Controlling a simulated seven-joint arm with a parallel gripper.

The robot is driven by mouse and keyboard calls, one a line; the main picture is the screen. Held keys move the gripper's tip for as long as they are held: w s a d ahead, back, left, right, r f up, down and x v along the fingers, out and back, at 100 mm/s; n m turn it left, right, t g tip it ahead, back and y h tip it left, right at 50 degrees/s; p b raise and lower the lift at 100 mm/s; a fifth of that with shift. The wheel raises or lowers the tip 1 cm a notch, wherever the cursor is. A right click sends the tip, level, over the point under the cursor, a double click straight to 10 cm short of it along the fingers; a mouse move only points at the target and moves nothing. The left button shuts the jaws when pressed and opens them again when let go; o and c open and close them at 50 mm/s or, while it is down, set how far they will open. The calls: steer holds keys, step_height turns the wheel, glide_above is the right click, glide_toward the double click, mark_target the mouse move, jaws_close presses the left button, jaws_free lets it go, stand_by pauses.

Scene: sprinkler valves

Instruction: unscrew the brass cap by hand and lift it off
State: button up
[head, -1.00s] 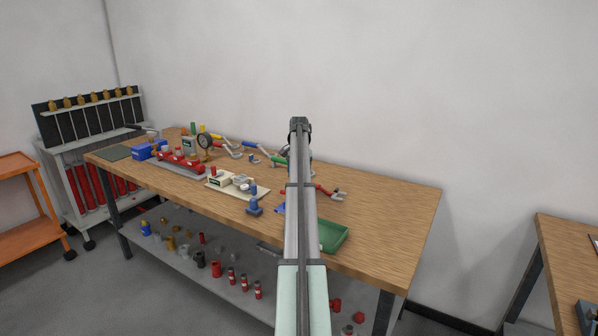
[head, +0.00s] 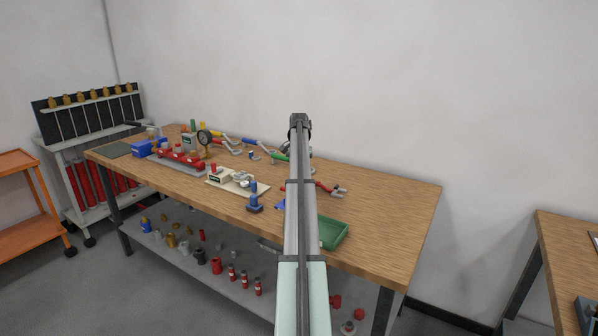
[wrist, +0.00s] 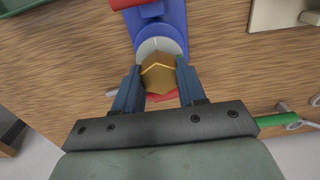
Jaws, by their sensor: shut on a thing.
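The brass cap (wrist: 159,74) is a hexagonal piece with a lighter line across it, seen in the wrist view. My gripper (wrist: 159,82) is shut on it, with one blue-grey finger on each side. Just behind the cap is a pale grey round face (wrist: 159,47) on a blue body (wrist: 173,17). The cap overlaps this face, and I cannot tell whether they touch. Red parts show above and below the cap. In the head view my arm hides the cap and the gripper's fingers.
The wooden bench (head: 385,205) holds a red manifold with a gauge (head: 204,137), a small blue fitting (head: 254,203), a green tray (head: 333,232) and several wrenches. A green-handled tool (wrist: 277,118) lies to the right in the wrist view. The bench's right end is clear.

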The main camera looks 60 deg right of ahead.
steer(key=shift+f, duration=0.1)
steer(key=c, duration=0.4)
steer(key=shift+o, duration=0.2)
steer(key=shift+r, duration=0.2)
steer(key=shift+r, duration=1.85)
